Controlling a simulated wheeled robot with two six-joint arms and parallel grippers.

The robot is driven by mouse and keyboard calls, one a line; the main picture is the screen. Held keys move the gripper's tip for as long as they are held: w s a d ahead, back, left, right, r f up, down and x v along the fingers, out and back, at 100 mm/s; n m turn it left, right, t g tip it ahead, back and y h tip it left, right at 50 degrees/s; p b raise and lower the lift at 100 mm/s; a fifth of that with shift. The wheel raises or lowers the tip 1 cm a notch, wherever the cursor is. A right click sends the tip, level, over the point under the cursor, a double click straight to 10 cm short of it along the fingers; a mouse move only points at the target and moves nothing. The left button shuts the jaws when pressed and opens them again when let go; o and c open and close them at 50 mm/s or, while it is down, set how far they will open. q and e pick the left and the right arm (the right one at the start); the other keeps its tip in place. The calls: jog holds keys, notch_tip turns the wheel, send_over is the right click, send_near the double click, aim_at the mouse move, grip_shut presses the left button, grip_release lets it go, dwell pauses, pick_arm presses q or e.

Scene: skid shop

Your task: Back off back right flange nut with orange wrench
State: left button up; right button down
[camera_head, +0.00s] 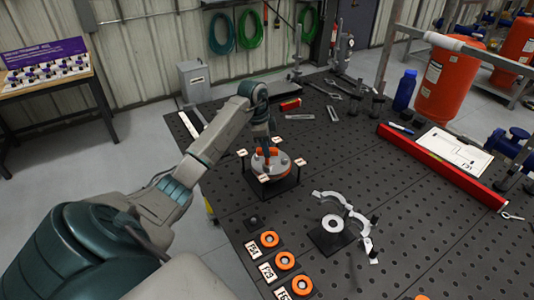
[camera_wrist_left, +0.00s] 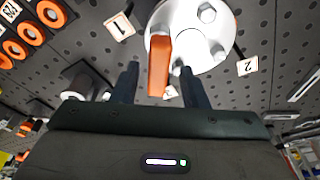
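The round grey flange (camera_head: 284,168) sits on a dark stand on the perforated bench, with small numbered tags around it. It also shows in the left wrist view (camera_wrist_left: 214,44), with several nuts on its face. The orange wrench (camera_wrist_left: 160,62) stands out from the flange towards the wrist camera. My left gripper (camera_head: 262,142) is directly above the flange. In the left wrist view its fingers (camera_wrist_left: 158,78) are apart, one on each side of the wrench with gaps visible. Which nut the wrench meets is hidden. My right gripper is out of view.
Orange rings (camera_head: 285,260) with labels lie along the bench's near left edge. A silver curved clamp (camera_head: 347,211) and a black block with a white ring (camera_head: 333,223) are right of the flange. A red bar (camera_head: 440,165) and a blue bottle (camera_head: 404,91) are farther right.

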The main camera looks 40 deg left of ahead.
pick_arm(q)
jog(key=shift+s+f, duration=0.15)
jog(key=shift+f, duration=0.1)
dwell(0.5)
grip_shut()
